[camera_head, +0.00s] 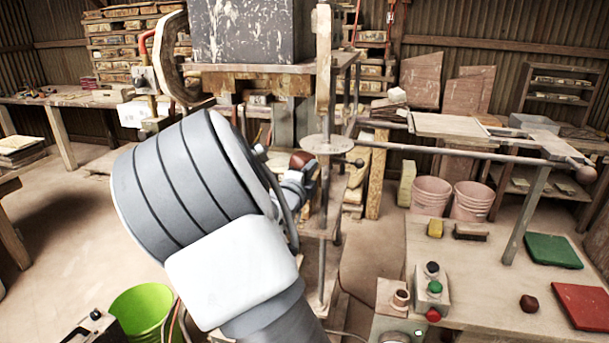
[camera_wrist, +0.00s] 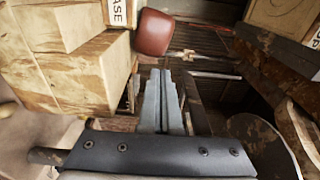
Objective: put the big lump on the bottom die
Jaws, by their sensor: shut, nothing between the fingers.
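A reddish-brown lump (camera_head: 303,159), the larger of two in view, shows just past my gripper (camera_head: 296,181) in the head view. In the wrist view the lump (camera_wrist: 154,33) is just beyond the fingertips of my gripper (camera_wrist: 166,76), which is shut and empty. I cannot tell what the lump rests on. A smaller dark red lump (camera_head: 529,303) lies on the right-hand bench. The bottom die is not clearly identifiable; my arm hides much of the press's lower middle.
The press carries a heavy dark block (camera_head: 243,30) and a long lever bar (camera_head: 450,152). The bench (camera_head: 480,275) holds a button box (camera_head: 432,290), a green mat (camera_head: 552,250) and a red mat (camera_head: 582,305). Pink buckets (camera_head: 431,195) stand behind it. A green bucket (camera_head: 141,308) stands at lower left.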

